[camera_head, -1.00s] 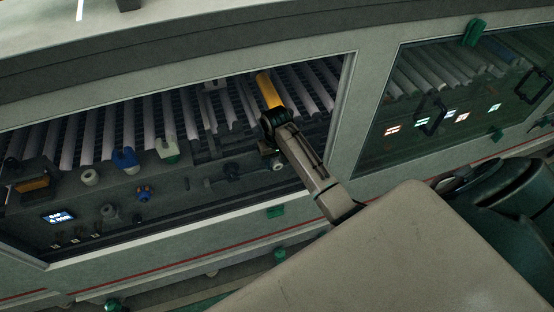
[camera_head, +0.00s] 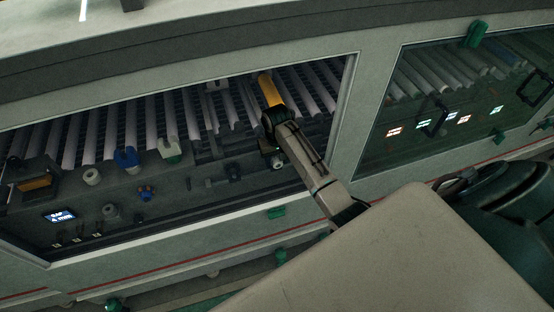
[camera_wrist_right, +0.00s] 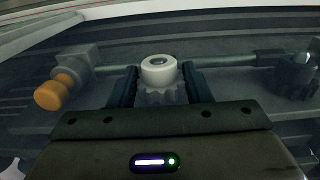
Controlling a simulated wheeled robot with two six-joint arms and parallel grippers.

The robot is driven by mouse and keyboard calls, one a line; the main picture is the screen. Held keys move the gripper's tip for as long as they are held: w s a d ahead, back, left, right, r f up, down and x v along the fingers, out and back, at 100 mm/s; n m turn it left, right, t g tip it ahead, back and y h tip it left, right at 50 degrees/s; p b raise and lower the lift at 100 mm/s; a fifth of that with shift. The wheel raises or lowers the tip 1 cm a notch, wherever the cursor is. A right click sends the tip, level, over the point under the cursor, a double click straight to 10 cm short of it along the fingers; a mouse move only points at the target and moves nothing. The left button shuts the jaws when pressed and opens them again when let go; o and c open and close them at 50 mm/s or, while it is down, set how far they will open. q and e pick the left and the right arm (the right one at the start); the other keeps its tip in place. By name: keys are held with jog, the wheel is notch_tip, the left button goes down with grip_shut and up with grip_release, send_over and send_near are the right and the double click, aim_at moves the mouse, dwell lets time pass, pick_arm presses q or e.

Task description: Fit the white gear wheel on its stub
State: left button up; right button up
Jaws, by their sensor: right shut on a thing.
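The white gear wheel (camera_wrist_right: 160,71) is in the right wrist view, with a pale round hub, a dark centre hole and teeth below it. My right gripper (camera_wrist_right: 160,87) is shut on it, with one dark finger on each side. The gear is hidden or too small to tell there. I cannot make out the stub for certain, nor whether the gear touches it. My left gripper is not in view.
In the wrist view a grey rod (camera_wrist_right: 222,61) runs behind the gear. An orange knob (camera_wrist_right: 54,94) is at left and a dark toothed wheel (camera_wrist_right: 294,77) at right. The window frame (camera_head: 343,120) stands close to my right arm. Blue (camera_head: 127,158) and white-green (camera_head: 170,151) parts sit left.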

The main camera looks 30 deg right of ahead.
jog(key=shift+w+d+r, duration=0.1)
jog(key=shift+w+r, duration=0.3)
jog(key=shift+r, duration=0.05)
dwell(0.3)
jog(key=o, duration=1.3)
jog(key=shift+r, duration=0.1)
notch_tip(320, 180, up, 6)
jog(key=shift+w+f+b, duration=0.1)
jog(key=shift+w+b, duration=0.05)
jog(key=shift+b, duration=1.05)
jog(key=r, duration=0.1)
jog(key=r+p, duration=0.1)
jog(key=r, duration=0.1)
jog(key=shift+s+r, duration=0.15)
jog(key=shift+s, duration=0.15)
jog(key=shift+s+r+p, duration=0.25)
jog(key=shift+r+p, duration=0.1)
jog(key=shift+p, duration=0.05)
